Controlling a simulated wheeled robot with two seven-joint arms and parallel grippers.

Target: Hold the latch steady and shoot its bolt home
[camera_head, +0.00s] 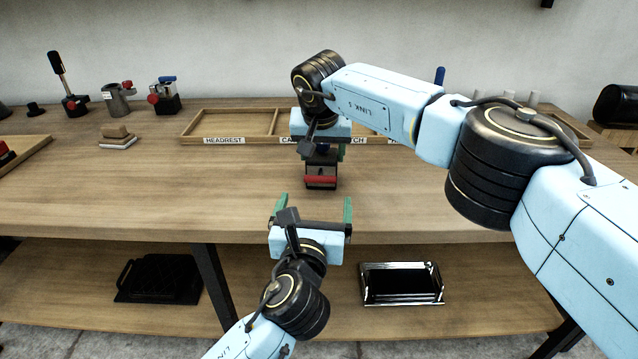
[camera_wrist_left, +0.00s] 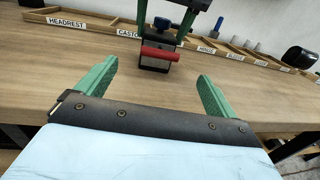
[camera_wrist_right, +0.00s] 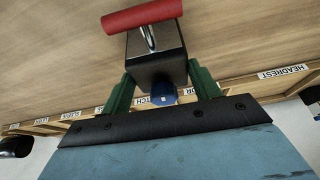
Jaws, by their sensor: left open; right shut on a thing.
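The latch is a small dark block (camera_head: 321,170) with a red bar handle (camera_head: 320,180) on its near side. It stands at the middle of the table, below the labelled tray. My right gripper (camera_head: 322,151) is shut on the block from behind; in the right wrist view its green fingers flank the dark block (camera_wrist_right: 156,62). A blue round part (camera_wrist_right: 163,93) and a metal loop behind the red bar (camera_wrist_right: 144,17) show there. My left gripper (camera_head: 311,213) is open and empty at the table's front edge, facing the latch; the red bar (camera_wrist_left: 160,54) is ahead, apart from its fingers.
A divided wooden tray (camera_head: 232,126) with word labels runs along the back. Clamp-like fixtures (camera_head: 165,96) stand back left, near stacked blocks (camera_head: 117,137). A lower shelf holds a black tray (camera_head: 158,278) and a chrome-edged tray (camera_head: 402,284).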

